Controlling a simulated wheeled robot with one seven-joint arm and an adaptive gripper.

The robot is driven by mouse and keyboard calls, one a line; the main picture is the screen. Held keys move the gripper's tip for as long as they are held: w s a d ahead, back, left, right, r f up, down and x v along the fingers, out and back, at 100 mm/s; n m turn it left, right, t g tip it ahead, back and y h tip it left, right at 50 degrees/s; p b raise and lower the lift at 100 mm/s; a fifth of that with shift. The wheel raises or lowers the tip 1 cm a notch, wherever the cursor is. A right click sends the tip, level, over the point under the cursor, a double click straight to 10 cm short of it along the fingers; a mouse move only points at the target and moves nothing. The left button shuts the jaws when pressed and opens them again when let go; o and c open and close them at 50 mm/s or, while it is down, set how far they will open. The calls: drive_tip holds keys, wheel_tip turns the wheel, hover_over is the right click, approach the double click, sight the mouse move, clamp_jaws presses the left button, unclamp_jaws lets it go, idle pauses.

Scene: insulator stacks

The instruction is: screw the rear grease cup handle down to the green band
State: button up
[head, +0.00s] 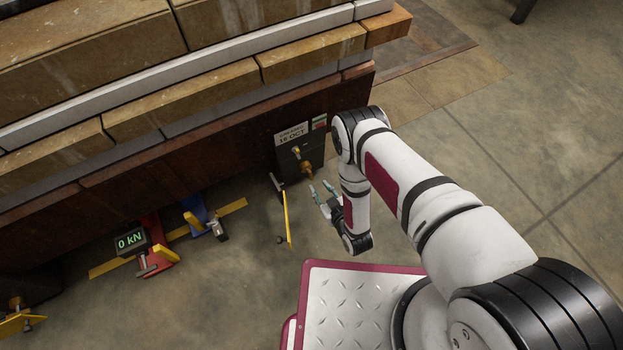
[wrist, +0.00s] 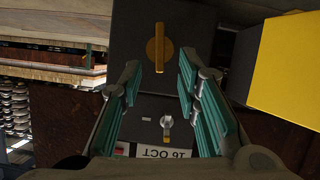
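A dark box (head: 287,170) with a label reading 16 OCT stands at the right end of the stack base. A brass handle (head: 306,170) sticks out low on its face; in the wrist view it is a flat orange-brass bar (wrist: 158,48). A smaller fitting (head: 296,152) sits above it, also in the wrist view (wrist: 167,125). My gripper (head: 322,190) is open and empty, just in front of the box and apart from the handle. In the wrist view its fingers (wrist: 157,80) stand either side of the handle's line. I cannot make out a green band.
A yellow plate (head: 287,218) stands close left of my gripper and shows large in the wrist view (wrist: 290,70). A red jack (head: 155,258) with a 0 kN display and a blue one (head: 198,214) lie further left. Open floor (head: 480,130) is at right.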

sight(311, 177)
drive_tip(key=b+x, duration=0.3)
drive_tip(key=x, duration=0.4)
drive_tip(key=shift+w+a+f, duration=0.15)
drive_tip(key=shift+w+a, duration=0.05)
drive_tip(key=shift+w, duration=0.15)
clamp_jaws()
